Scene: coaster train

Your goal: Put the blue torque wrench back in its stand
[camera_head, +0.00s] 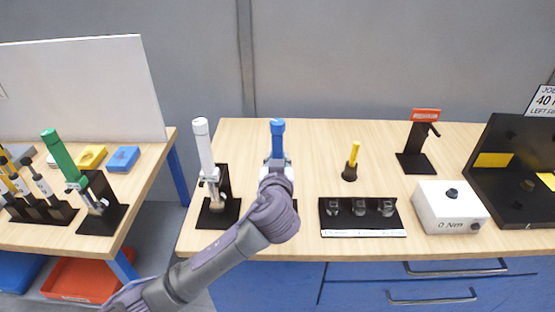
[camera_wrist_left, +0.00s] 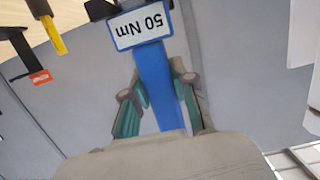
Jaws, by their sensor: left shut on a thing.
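The blue torque wrench (camera_head: 277,126) is upright above the middle-left of the wooden table, with its blue handle uppermost. My left gripper (camera_head: 277,158) is shut on it. In the left wrist view the blue handle (camera_wrist_left: 157,85) runs between the two fingers (camera_wrist_left: 158,104), and a "50 Nm" label shows upside down on it. My arm hides the wrench's lower part and most of what is beneath it. A small dark edge (camera_head: 295,205) shows beside the arm, perhaps part of a stand. I cannot tell whether the wrench touches it. My right gripper is out of view.
A white-handled wrench (camera_head: 204,147) stands in a black stand (camera_head: 218,212) close on the left. To the right are a yellow-handled tool (camera_head: 354,155), a black socket tray (camera_head: 330,222) and a white "0 Nm" box (camera_head: 440,215). A green wrench (camera_head: 62,155) stands on the left table.

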